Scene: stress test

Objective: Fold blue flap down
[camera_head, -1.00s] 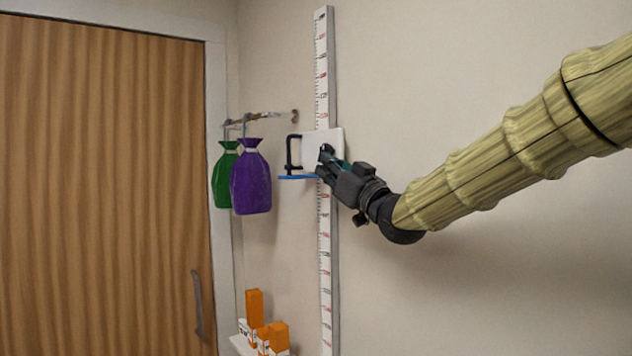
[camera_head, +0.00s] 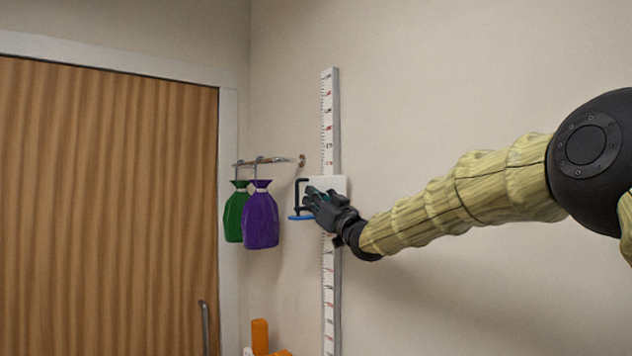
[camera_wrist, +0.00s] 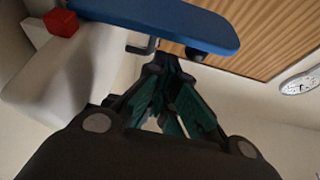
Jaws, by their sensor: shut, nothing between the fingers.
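The blue flap (camera_head: 300,217) sticks out level to the left from the foot of a white plate (camera_head: 338,185) on a tall wall ruler (camera_head: 330,120). A black bracket (camera_head: 298,190) stands above the flap. In the wrist view the flap (camera_wrist: 160,20) spans the top as a wide blue slab. My gripper (camera_head: 309,192) is at the plate, its fingers just above the flap in the head view, shut and empty. In the wrist view its teal-padded fingers (camera_wrist: 165,62) meet close to the flap; I cannot tell whether they touch it.
A purple bag (camera_head: 262,220) and a green bag (camera_head: 236,215) hang from a wall rail (camera_head: 268,161) left of the flap. A wooden door (camera_head: 110,200) is further left. Orange boxes (camera_head: 260,335) are below. The wall right of the ruler is bare.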

